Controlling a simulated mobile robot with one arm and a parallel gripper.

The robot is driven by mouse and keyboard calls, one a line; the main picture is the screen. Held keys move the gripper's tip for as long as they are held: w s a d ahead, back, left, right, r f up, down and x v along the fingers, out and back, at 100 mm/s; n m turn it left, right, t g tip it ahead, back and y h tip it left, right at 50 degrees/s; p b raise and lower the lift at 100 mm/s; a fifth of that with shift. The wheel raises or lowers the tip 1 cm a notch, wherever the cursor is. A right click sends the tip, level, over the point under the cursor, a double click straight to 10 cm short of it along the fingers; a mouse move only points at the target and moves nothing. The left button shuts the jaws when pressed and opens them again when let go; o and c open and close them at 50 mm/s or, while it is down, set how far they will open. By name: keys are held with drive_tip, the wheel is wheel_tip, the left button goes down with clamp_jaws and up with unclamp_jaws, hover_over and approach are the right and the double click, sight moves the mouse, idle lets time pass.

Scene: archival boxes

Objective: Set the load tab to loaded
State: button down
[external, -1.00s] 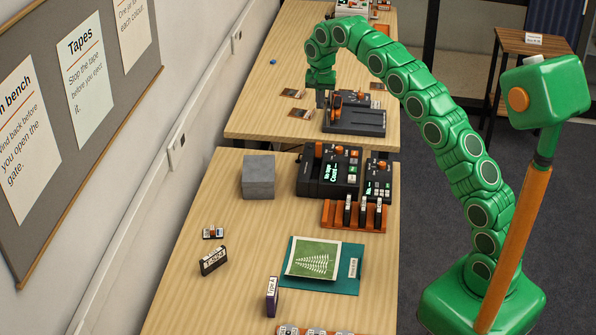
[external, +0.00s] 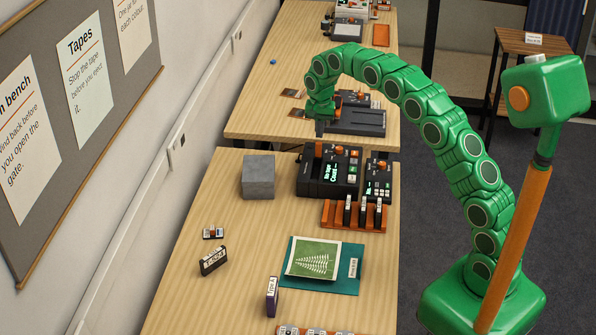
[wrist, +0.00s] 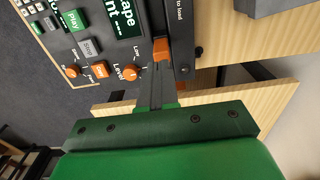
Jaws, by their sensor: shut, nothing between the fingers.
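The dark tape machine (external: 312,184) stands at the back of the near table, with a lit green display. It also shows close up in the wrist view (wrist: 102,48), with Play and Stop buttons and an orange Level knob (wrist: 131,71). An orange tab (wrist: 161,49) sits in a slot beside a strip whose visible lettering reads "to load"; the tab also shows in the external view (external: 318,149). My gripper (wrist: 160,75) is shut and empty, its fingertips at or just short of the tab. I cannot tell whether they touch. The tab's setting is not readable.
A smaller dark unit (external: 379,181) stands right of the machine, and an orange rack (external: 336,214) of cassettes in front. A grey block (external: 258,177) stands to the left. Another dark machine (external: 358,123) is on the far table, close beyond my gripper.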

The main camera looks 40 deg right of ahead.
sight(319, 143)
drive_tip(key=shift+f, duration=1.25)
drive_tip(key=shift+f, duration=1.85)
wheel_tip(319, 143, up, 14)
drive_tip(key=shift+r, duration=0.2)
